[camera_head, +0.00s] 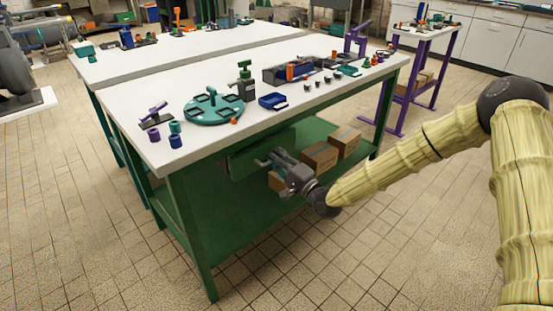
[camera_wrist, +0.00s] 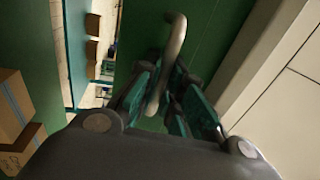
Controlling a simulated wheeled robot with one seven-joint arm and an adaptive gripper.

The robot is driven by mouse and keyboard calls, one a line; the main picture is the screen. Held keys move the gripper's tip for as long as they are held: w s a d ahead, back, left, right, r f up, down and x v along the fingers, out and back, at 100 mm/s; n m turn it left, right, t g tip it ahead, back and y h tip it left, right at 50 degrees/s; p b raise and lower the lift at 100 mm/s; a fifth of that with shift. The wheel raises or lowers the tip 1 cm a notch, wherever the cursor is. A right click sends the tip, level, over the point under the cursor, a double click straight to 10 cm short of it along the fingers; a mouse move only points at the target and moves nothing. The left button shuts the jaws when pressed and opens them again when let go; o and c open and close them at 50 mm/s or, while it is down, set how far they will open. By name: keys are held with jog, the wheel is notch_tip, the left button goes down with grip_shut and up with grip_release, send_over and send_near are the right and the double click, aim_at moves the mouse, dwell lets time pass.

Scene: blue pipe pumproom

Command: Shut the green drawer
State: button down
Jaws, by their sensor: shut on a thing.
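The green drawer (camera_head: 242,162) hangs under the white top of the near green-legged workbench. Its flat green front (camera_wrist: 215,30) fills the upper middle of the wrist view. A pale curved bar handle (camera_wrist: 176,38) stands out from that front. My gripper (camera_head: 270,160) is at the drawer front, below the tabletop edge. In the wrist view my fingers close around the handle from both sides, and the bar runs between them. My gripper hides part of the drawer in the head view, so how far it stands out is hard to tell.
The workbench top (camera_head: 135,98) carries a teal round fixture (camera_head: 213,108), a blue tray (camera_head: 272,101) and several small parts. Cardboard boxes (camera_head: 319,155) stand on the green lower shelf (camera_head: 225,215), near my gripper. The tiled floor in front of the bench is clear.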

jog(key=shift+f+x, duration=0.2)
jog(key=shift+x, duration=1.05)
jog(key=c, duration=1.5)
grip_release()
jog(key=shift+w+a, duration=0.1)
jog(key=shift+w, duration=0.05)
jog(key=v, duration=1.2)
jog(key=shift+f, duration=0.1)
jog(key=shift+f, duration=0.1)
